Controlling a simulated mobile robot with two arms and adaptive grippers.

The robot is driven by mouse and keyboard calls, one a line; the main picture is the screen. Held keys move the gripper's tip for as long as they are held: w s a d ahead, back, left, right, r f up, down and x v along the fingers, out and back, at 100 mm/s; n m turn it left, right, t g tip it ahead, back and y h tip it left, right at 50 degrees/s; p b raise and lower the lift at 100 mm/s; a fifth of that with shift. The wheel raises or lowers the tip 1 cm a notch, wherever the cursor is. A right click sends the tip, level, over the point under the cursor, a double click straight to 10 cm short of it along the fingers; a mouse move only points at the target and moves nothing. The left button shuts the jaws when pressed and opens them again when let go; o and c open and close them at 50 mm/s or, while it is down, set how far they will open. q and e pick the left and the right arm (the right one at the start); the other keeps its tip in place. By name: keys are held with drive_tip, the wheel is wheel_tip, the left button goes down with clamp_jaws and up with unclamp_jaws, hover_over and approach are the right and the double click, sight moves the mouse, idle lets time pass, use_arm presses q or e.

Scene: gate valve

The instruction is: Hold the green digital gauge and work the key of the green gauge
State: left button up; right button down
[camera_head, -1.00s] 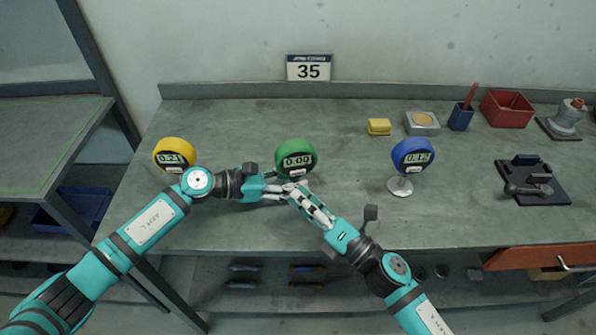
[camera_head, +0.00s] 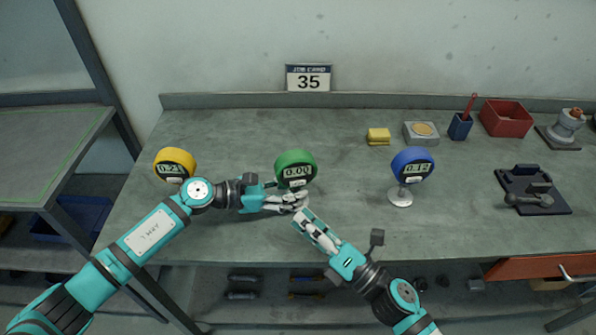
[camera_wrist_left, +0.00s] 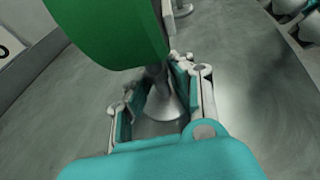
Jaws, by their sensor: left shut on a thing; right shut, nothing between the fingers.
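The green digital gauge (camera_head: 296,169) stands at the middle of the bench and reads 0.00. Its light key strip shows low on its face. My left gripper (camera_head: 297,202) is shut on the gauge's stem just below the round head. In the left wrist view the green head (camera_wrist_left: 112,30) fills the upper left, and the dark stem stands between the two fingers above a metal foot (camera_wrist_left: 164,103). My right gripper (camera_head: 304,217) is shut and empty, just in front of the green gauge and below its face, apart from the key.
A yellow gauge (camera_head: 175,163) reading 0.21 stands at left, behind my left arm. A blue gauge (camera_head: 412,165) stands at right. A yellow block, a tray, a pen cup and a red bin (camera_head: 507,117) sit further back right. The bench is clear between the gauges.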

use_arm(q)
drive_tip(key=o, duration=0.9)
drive_tip(key=shift+f, duration=0.25)
use_arm(e)
drive_tip(key=shift+w, duration=0.1)
use_arm(q)
drive_tip(key=shift+o, duration=0.2)
